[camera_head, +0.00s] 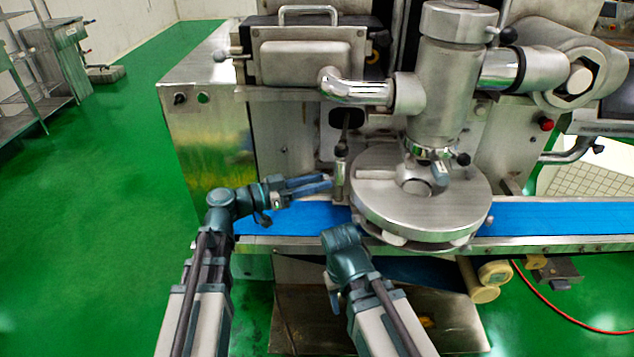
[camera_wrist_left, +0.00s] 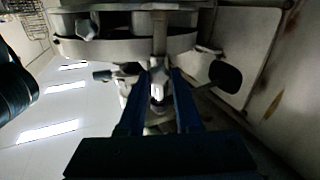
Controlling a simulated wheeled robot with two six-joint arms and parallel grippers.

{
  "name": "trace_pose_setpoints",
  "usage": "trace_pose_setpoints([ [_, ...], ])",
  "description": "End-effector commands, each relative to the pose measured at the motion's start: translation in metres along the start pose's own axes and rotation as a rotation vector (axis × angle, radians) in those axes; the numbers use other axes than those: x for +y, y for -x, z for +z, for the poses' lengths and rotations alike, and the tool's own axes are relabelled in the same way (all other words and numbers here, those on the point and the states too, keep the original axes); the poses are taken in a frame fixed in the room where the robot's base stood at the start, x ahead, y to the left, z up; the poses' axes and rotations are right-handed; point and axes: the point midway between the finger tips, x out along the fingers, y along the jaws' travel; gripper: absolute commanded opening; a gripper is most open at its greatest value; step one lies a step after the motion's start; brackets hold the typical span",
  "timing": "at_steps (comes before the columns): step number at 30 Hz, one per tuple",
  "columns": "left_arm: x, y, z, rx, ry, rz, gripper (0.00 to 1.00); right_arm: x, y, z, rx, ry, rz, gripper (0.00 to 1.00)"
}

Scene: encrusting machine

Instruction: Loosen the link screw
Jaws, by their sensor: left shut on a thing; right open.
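The link screw (camera_head: 340,168) looks like a slim upright metal part beside the round steel disc housing (camera_head: 425,205). In the left wrist view, a bright metal piece of it (camera_wrist_left: 157,92) sits between the finger ends. My left gripper (camera_head: 329,183) reaches in from the left just above the blue belt and is shut on this part. Its two fingers also show in the left wrist view (camera_wrist_left: 163,98). My right gripper (camera_head: 341,238) is lower, in front of the belt's near edge, open and apart from the screw. Its fingers are hard to make out.
The blue conveyor belt (camera_head: 545,217) runs left to right under the disc. A thick steel column (camera_head: 445,85) and a bent chrome pipe (camera_head: 350,89) stand above. A red hose (camera_head: 570,318) lies at the right. The green floor (camera_head: 110,200) at the left is clear.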

Motion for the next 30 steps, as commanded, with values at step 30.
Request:
trace_pose_setpoints([
  [30,-0.0012,0.0003,0.0004,0.000,0.964,-0.001,0.00,0.0000,-0.0004,0.0000,0.000,0.000,0.000,0.50],
])
